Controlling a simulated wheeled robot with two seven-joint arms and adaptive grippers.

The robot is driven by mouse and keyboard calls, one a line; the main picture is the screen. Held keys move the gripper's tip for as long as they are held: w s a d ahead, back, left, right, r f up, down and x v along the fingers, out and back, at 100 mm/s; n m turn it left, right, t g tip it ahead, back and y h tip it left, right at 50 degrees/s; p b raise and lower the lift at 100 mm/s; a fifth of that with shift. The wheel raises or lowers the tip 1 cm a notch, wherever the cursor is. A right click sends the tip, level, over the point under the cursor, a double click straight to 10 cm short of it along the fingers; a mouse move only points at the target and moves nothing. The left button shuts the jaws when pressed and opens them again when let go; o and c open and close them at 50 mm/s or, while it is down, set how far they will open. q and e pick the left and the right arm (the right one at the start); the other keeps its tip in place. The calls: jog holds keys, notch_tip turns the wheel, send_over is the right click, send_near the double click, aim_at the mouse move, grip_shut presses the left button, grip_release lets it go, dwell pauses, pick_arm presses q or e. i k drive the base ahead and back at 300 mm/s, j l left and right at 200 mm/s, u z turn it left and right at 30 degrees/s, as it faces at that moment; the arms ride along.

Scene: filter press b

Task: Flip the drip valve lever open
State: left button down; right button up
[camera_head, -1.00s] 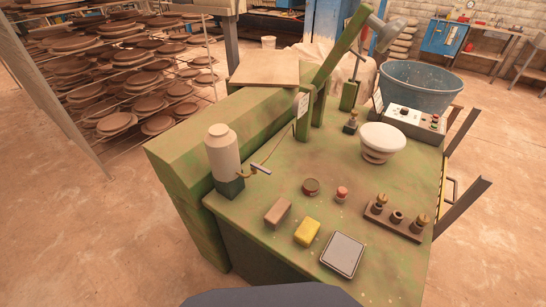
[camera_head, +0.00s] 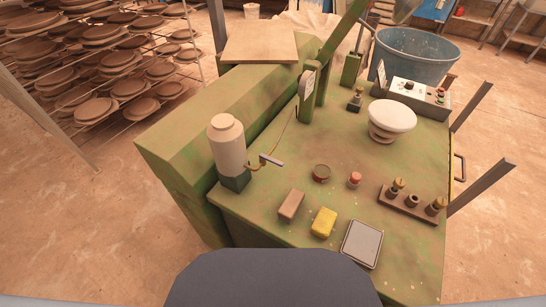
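The drip valve shows as a small brass fitting with a pale lever (camera_head: 270,160) on the right side of a white bottle (camera_head: 228,146). The bottle stands in a dark green holder (camera_head: 236,181) at the left edge of the green bench. The lever sticks out to the right, above the bench top. A thin line rises from near the valve toward the green upright. Neither of my grippers shows in the head view.
A blue tub (camera_head: 415,62) stands behind.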

aim_at(274, 162)
jog(key=k+l+z, duration=0.15)
jog(key=k, duration=0.35)
jog(key=k+l+z, duration=0.15)
jog(key=k+l, duration=0.25)
jog(key=k, duration=0.05)
